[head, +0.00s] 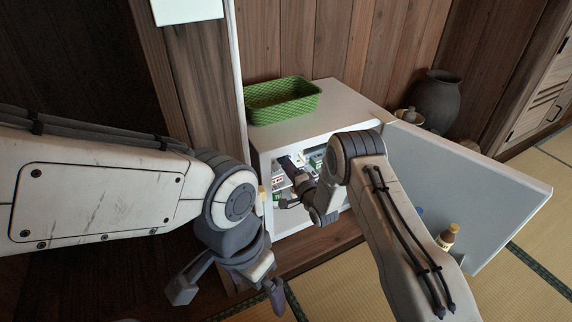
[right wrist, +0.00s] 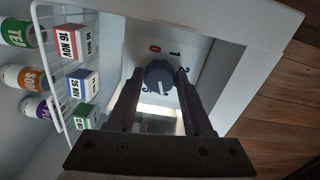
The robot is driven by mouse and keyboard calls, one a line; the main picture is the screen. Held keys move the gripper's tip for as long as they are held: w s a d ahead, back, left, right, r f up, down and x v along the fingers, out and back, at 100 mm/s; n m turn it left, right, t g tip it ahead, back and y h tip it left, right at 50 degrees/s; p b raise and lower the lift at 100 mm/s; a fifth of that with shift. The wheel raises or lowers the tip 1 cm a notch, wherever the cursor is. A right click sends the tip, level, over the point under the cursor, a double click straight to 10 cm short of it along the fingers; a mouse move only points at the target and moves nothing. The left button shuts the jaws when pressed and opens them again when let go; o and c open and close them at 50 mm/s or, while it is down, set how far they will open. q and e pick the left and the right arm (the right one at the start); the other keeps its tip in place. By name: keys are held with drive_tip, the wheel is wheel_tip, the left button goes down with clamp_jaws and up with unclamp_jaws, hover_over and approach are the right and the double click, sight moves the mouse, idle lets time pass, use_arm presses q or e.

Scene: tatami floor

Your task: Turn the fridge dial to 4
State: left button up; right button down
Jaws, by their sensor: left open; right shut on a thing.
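The dial (right wrist: 160,74) is a dark round knob on the inner wall of the open fridge (head: 335,93). In the right wrist view a red 0 and black 1 and 2 show around its upper side; other marks are partly hidden. A pale mark shows at its lower side; I cannot tell which number it points to. My right gripper (right wrist: 161,82) is shut on the dial, with one finger on each side. In the head view it reaches inside the fridge (head: 287,177). My left gripper (head: 228,292) is open and empty, low in front of the fridge.
A wire rack (right wrist: 62,65) with several date-marked boxes and cans is left of the dial. The fridge door (head: 490,185) stands open to the right, with a bottle (head: 447,237) by it. A green basket (head: 283,100) sits on top; a dark vase (head: 434,100) stands behind.

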drive_tip(key=shift+c, duration=1.5)
unclamp_jaws()
drive_tip(key=p+v, duration=0.4)
drive_tip(key=v, duration=0.6)
drive_tip(key=shift+s, duration=0.25)
drive_tip(key=shift+d, duration=0.1)
